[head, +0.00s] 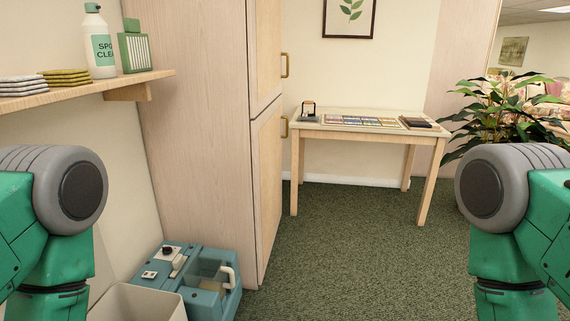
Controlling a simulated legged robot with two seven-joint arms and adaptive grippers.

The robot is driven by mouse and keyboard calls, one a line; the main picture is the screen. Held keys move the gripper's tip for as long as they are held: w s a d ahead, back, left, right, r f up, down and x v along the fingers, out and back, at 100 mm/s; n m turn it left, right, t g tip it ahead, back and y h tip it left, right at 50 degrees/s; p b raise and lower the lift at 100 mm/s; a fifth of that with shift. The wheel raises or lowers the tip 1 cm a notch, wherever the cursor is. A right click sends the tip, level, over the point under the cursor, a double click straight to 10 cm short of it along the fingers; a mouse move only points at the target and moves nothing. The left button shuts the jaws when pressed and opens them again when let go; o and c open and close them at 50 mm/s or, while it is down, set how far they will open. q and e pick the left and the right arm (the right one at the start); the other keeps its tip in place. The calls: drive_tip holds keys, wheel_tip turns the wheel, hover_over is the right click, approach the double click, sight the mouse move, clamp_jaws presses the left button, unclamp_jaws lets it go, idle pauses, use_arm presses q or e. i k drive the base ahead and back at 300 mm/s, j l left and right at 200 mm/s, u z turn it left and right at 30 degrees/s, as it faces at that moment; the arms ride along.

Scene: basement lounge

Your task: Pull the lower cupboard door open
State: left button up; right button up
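A tall pale-wood cupboard (200,110) stands left of centre, its door side seen at a steep angle. The lower door (267,190) looks closed, with a brass handle (284,127) near its top far edge. The upper door (265,45) is above it and has its own brass handle (285,65). Green and grey parts of my two arms show at the left and right edges. Both grippers are out of view, and nothing of mine is seen touching the cupboard.
A blue machine (205,280) and a cream bin (138,303) sit on the floor by the cupboard's near side. A shelf (90,90) with bottle and cloths is at left. A table (370,132) stands behind; a plant (505,115) is right. Green carpet (350,250) is clear in the middle.

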sight(266, 137)
drive_tip(key=i+l+z, duration=0.35)
drive_tip(key=i, duration=0.55)
drive_tip(key=i+z, duration=0.4)
drive_tip(key=i, duration=0.45)
